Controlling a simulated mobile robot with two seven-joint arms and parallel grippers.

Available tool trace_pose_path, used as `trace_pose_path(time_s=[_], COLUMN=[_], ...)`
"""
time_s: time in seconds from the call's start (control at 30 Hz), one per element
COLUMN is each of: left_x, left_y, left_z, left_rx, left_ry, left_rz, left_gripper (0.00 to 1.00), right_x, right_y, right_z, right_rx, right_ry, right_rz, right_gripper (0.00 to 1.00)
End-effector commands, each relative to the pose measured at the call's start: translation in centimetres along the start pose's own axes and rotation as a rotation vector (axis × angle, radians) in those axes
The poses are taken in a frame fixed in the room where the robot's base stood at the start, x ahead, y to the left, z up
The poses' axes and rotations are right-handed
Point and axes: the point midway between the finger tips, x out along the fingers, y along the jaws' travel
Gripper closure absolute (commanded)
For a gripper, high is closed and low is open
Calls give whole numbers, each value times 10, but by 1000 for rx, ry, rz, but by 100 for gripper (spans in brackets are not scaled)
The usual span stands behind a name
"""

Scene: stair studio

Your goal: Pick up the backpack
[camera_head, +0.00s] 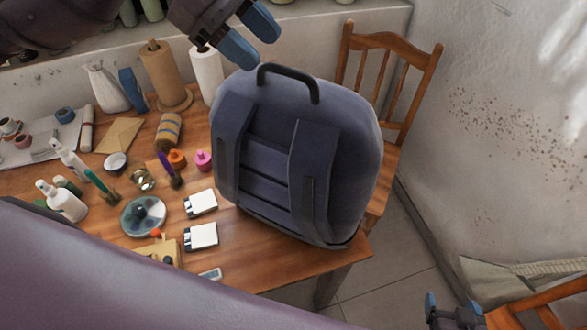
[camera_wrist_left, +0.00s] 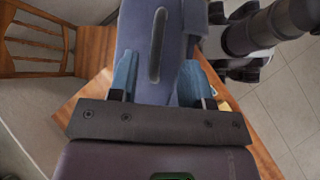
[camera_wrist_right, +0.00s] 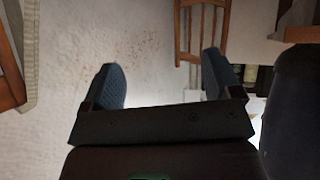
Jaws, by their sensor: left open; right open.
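A blue-grey backpack (camera_head: 265,150) stands upright on the right end of the wooden table, with its shoulder straps facing me. Its dark top handle (camera_head: 288,80) arches above it. My left gripper (camera_head: 250,35) is open and empty, above and behind the top of the backpack. In the left wrist view the open fingers (camera_wrist_left: 158,82) point at the backpack's top, and the handle (camera_wrist_left: 158,45) shows between and beyond them. My right gripper (camera_head: 452,308) is at the lower right, away from the backpack; its open fingers (camera_wrist_right: 165,85) face the wall with nothing between them.
The wooden table (camera_head: 285,262) holds bottles, a palette (camera_head: 143,215), small white boxes (camera_head: 201,237) and paper rolls (camera_head: 165,75) left of the backpack. A wooden chair (camera_head: 418,60) stands close behind it. Another chair (camera_head: 545,300) is at the lower right. Tiled floor lies between.

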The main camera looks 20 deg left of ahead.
Motion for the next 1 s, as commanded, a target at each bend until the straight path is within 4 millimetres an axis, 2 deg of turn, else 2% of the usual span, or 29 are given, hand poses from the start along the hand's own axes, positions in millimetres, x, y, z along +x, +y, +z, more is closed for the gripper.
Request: trace_pose_path(time_s=[0.17, 0.5, 0.8, 0.87, 1.0], left_x=[10, 51, 56, 56, 55], left_y=[0, 3, 2, 2, 3], left_z=[0, -4, -5, -5, -5], left_rx=[1, 0, 0, 0, 0], left_ry=[0, -1, 1, 1, 1], left_rz=[-1, 0, 1, 1, 1], left_gripper=[56, 56, 56, 63, 85], right_x=[0, 0, 0, -1, -2], right_y=[0, 0, 0, 0, 0], right_z=[-5, -25, -26, -24, -19], right_rx=[-1, -2, -2, -1, 1], right_ry=[6, 36, 38, 35, 25], right_rz=[-1, -3, -3, -2, -1], right_gripper=[16, 16, 16, 16, 16])
